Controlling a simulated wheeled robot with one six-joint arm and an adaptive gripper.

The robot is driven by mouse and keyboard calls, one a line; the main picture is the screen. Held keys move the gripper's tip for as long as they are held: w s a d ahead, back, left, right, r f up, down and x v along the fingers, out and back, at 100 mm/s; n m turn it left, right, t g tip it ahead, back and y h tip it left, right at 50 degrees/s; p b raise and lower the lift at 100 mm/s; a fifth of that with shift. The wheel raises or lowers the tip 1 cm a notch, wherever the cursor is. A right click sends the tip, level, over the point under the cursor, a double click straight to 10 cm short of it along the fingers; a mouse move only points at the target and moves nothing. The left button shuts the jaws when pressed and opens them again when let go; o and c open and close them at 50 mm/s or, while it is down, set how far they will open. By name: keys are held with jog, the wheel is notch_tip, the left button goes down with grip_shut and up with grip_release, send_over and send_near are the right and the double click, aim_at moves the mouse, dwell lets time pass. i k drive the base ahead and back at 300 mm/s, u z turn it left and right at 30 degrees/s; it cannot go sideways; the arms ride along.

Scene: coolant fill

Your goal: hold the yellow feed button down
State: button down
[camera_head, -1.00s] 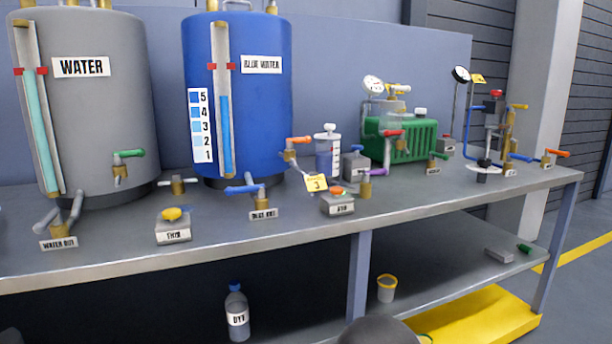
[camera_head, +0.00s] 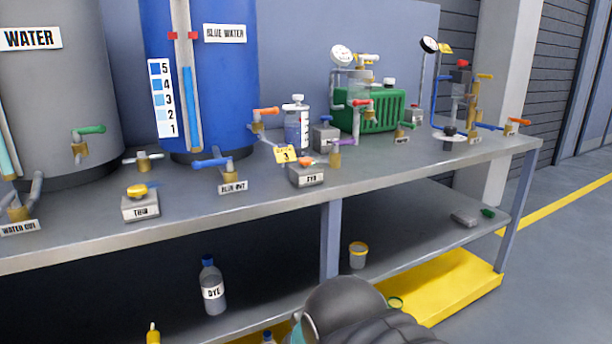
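A yellow button (camera_head: 137,191) sits on top of a small grey box (camera_head: 140,209) near the front edge of the bench at the left. The box's label is hard to read. A second box (camera_head: 307,176) further right has an orange-red button on top, with a yellow card marked 3 beside it. A dark rounded part of my arm (camera_head: 345,300) shows at the bottom middle, well below and to the right of the yellow button. My gripper's fingers are not seen, and nothing touches the yellow button.
Grey WATER tank (camera_head: 62,110) and blue BLUE WATER tank (camera_head: 225,90) stand behind. Valve handles crowd around the yellow button, including a blue one (camera_head: 212,163) and a white one (camera_head: 150,156). A green machine (camera_head: 385,115) stands at the right. The lower shelf holds a DYE bottle (camera_head: 212,287).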

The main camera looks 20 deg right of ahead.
aim_at(136, 190)
jog(key=z, duration=1.65)
jog(key=k, duration=0.95)
jog(key=u, duration=1.1)
jog(key=i, duration=0.5)
jog(key=u, duration=0.1)
